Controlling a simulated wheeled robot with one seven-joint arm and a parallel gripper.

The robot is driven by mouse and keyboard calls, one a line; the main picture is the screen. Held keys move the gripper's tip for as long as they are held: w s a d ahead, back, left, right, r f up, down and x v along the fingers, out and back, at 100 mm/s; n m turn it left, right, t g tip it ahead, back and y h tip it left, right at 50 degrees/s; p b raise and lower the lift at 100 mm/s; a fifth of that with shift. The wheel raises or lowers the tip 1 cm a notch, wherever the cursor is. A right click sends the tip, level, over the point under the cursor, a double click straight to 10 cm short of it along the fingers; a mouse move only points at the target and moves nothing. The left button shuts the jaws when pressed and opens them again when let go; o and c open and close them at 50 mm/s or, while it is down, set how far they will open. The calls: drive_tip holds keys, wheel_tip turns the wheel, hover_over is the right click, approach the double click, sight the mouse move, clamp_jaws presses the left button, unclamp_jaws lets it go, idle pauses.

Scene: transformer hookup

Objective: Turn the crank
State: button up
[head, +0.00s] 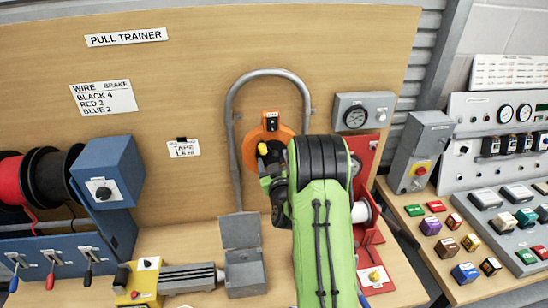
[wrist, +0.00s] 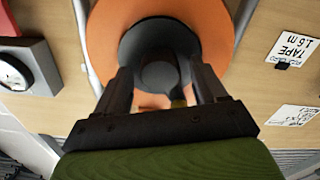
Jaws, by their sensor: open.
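The crank appears to be the orange disc (head: 281,142) on the wooden panel, inside a bent grey conduit. A yellow knob (head: 262,149) shows at its left side, just above my gripper (head: 270,178). My green arm hides the disc's lower right. In the wrist view the orange disc (wrist: 108,38) fills the top middle, with a dark round hub or handle (wrist: 160,45) in front of it. My gripper (wrist: 163,78) is open, its two dark fingers on either side of that dark round part. I cannot tell whether they touch it.
The grey conduit (head: 231,130) arches around the disc. An orange box (head: 270,122) sits above it. An open grey box (head: 244,270) stands below left, beside a yellow-ended tool (head: 140,281). A red bracket with a white spool (head: 361,212) is close right of my arm.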

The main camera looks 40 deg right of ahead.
drive_tip(key=shift+f, duration=0.1)
clamp_jaws()
idle(0.4)
drive_tip(key=m, duration=0.3)
drive_tip(key=shift+m, duration=0.3)
drive_tip(key=m, duration=0.3)
drive_tip(key=shift+m, duration=0.3)
drive_tip(key=m, duration=0.3)
drive_tip(key=shift+s+m, duration=0.1)
drive_tip(key=shift+m, duration=1.8)
